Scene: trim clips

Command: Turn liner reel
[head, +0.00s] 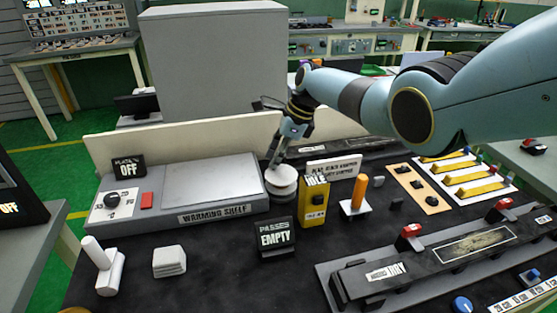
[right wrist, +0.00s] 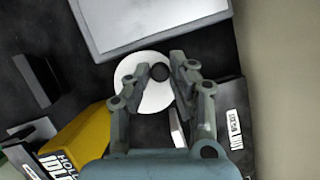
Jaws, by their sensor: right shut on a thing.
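The liner reel, a white round disc (head: 283,184), sits beside the right end of the warming shelf. In the right wrist view the white disc (right wrist: 153,101) has a small dark round knob (right wrist: 160,72) near its right side. My right gripper (head: 275,160) reaches down onto the reel from above. In the right wrist view its two fingers (right wrist: 161,78) stand on both sides of the knob and are shut on it. The fingers hide part of the disc. My left gripper is not in view.
The warming shelf (head: 210,185) lies left of the reel, with a low cream wall (head: 185,138) behind. A yellow block marked IDLE (head: 313,205), an orange handle (head: 359,188) and an EMPTY sign (head: 275,237) stand close by.

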